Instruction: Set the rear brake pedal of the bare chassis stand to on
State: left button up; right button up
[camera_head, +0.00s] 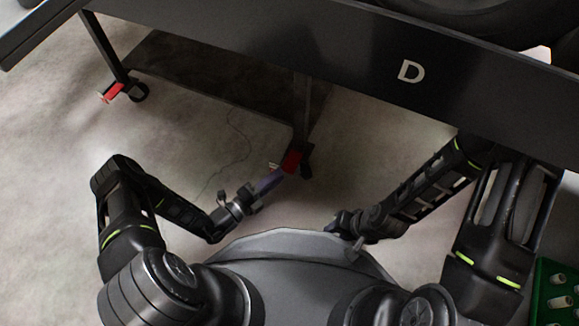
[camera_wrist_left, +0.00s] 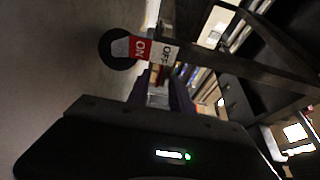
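A dark stand (camera_head: 360,62) marked with a white D crosses the top of the head view. A red pedal (camera_head: 291,161) sits at the foot of its nearer leg, beside a black caster. In the left wrist view the pedal (camera_wrist_left: 150,49) shows a red ON part and a white OFF part; I cannot tell which side is down. My left gripper (camera_head: 277,178) points at this pedal, with its fingertips close to it; contact is unclear. Its two purple fingers (camera_wrist_left: 160,88) stand apart with a gap between them. My right gripper (camera_head: 341,222) is away from the stand, its fingers unclear.
Another red pedal (camera_head: 112,92) is at the stand's left leg. A dark lower panel (camera_head: 200,75) lies between the legs. A tyre (camera_head: 450,12) is above the stand. A green crate (camera_head: 548,295) with bottles stands at lower right. The floor around the left arm is clear.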

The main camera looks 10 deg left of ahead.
aim_at(289, 167)
pick_arm(q)
jog(key=b+x, duration=0.1)
jog(key=x, duration=0.4)
jog(key=shift+w+d+b, duration=0.3)
jog(key=shift+c, duration=0.4)
grip_shut()
dwell(0.7)
